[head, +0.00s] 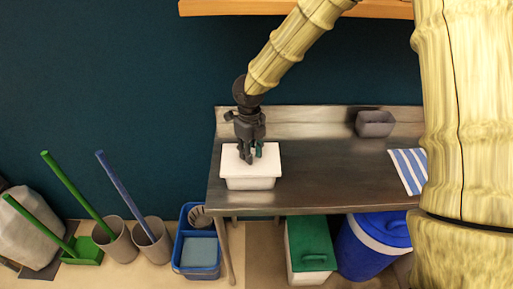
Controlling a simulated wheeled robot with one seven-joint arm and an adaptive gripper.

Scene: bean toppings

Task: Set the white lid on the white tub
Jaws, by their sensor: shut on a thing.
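The white lid (235,169) is a flat pale rectangle at the left end of the steel table, in the head view. The white tub (250,184) shows below its front edge, and the lid looks level and lined up over it. I cannot tell whether the lid rests on the rim or is held just above it. My gripper (251,158) points down at the middle of the lid and is shut on it. The fingers hide the part that they grip.
The steel table (320,175) is bare to the right of the tub. A grey bin (375,124) stands at its back, and a striped cloth (408,170) lies at right. Below are a green-lidded box (310,245) and a blue-lidded bucket (380,240). A dark wall is behind.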

